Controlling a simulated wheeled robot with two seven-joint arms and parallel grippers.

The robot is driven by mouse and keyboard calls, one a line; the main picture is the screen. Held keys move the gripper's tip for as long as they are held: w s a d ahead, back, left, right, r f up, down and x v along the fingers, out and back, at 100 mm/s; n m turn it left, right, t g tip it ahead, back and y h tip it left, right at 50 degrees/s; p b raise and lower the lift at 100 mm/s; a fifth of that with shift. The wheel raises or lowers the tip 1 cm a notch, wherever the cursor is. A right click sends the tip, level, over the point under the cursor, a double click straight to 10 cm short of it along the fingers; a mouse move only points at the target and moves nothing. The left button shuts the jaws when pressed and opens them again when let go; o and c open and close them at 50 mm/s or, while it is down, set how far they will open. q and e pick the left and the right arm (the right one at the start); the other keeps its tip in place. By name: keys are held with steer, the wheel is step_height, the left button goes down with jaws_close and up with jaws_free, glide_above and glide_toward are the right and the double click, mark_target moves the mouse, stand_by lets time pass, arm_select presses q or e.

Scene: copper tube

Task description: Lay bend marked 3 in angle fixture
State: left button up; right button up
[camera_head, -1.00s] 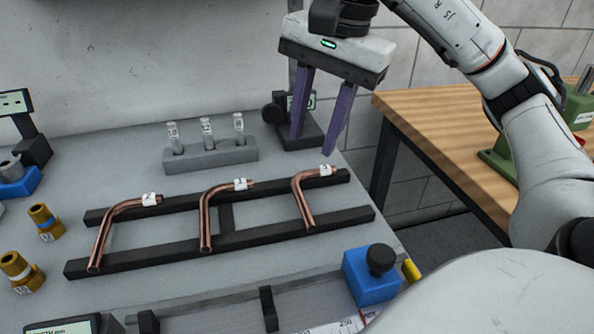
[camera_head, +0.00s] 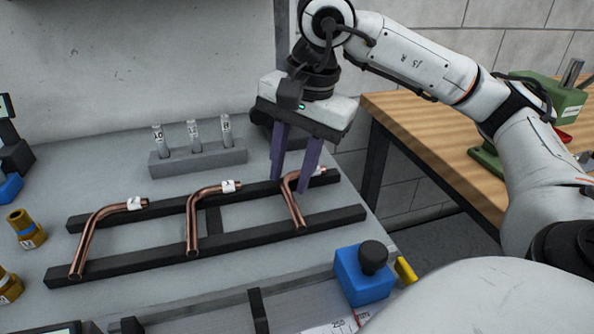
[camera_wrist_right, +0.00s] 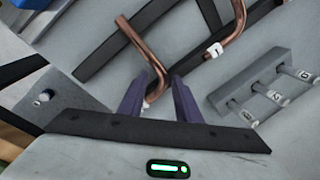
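The copper bend at the right of the rack, its tag reading 3 (camera_head: 296,207), lies across two black rails. Its short tagged end points right, partly hidden by my right gripper. My right gripper (camera_head: 289,188) is open, pointing down, its purple fingers on either side of the bend near its elbow. In the right wrist view the bend (camera_wrist_right: 147,53) runs between the fingertips of the gripper (camera_wrist_right: 157,88), with a visible gap; I cannot tell whether they touch. My left gripper is not in view. I cannot identify the angle fixture with certainty.
Two more tagged bends, middle (camera_head: 192,222) and left (camera_head: 84,246), lie on the rails (camera_head: 140,262). A grey holder (camera_head: 205,157) with several labelled pins stands behind. A blue block with a black knob (camera_head: 362,276) is at front right. Brass pieces (camera_head: 27,230) stand at left.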

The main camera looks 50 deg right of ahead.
jaws_close()
steer(key=shift+r, duration=0.1)
